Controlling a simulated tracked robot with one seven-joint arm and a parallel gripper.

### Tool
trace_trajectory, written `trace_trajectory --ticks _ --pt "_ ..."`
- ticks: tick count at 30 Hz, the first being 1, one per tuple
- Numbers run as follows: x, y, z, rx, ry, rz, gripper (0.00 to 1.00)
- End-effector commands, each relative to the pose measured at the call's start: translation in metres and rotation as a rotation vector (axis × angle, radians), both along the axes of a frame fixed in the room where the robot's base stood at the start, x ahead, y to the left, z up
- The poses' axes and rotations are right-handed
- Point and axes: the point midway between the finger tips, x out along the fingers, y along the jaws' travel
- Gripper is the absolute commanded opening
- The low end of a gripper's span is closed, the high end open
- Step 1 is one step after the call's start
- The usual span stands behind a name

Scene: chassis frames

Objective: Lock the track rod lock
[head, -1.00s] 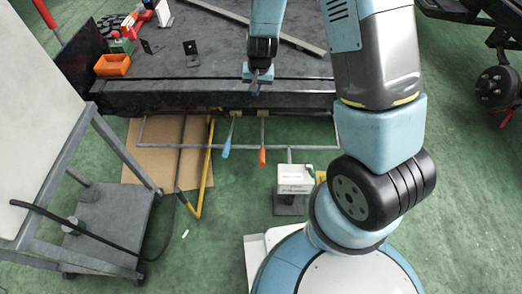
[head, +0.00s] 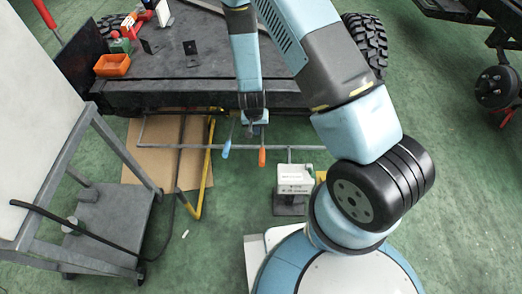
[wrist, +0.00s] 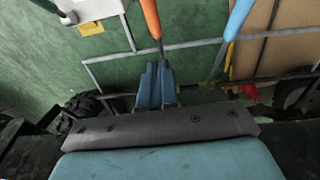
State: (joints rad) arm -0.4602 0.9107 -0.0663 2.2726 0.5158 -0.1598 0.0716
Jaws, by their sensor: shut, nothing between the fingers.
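Two levers hang at the front edge of the chassis, one with a blue handle (head: 227,140) and one with an orange handle (head: 262,157). I cannot tell from the pictures which part is the track rod lock. My gripper (head: 254,129) is shut and empty, pointing down at the chassis edge just above the orange-handled lever. In the wrist view the shut fingers (wrist: 158,68) are close to the shaft of the orange handle (wrist: 151,18); whether they touch it is unclear. The blue handle (wrist: 240,16) is to the right there. My arm hides part of the chassis edge.
A white box (head: 295,179) stands in front. A grey cart (head: 110,215) is at left. An orange bin (head: 112,65) sits on the chassis. Green floor is open at right.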

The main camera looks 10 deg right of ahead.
Motion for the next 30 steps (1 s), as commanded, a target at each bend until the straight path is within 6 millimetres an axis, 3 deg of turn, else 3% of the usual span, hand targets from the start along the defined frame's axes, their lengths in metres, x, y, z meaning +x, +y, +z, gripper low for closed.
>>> trace_trajectory --ticks 20,30 --pt "-0.003 -0.002 -0.015 -0.012 0.004 -0.001 0.00" --pt "0.002 -0.006 -0.056 -0.011 0.005 -0.001 0.00"
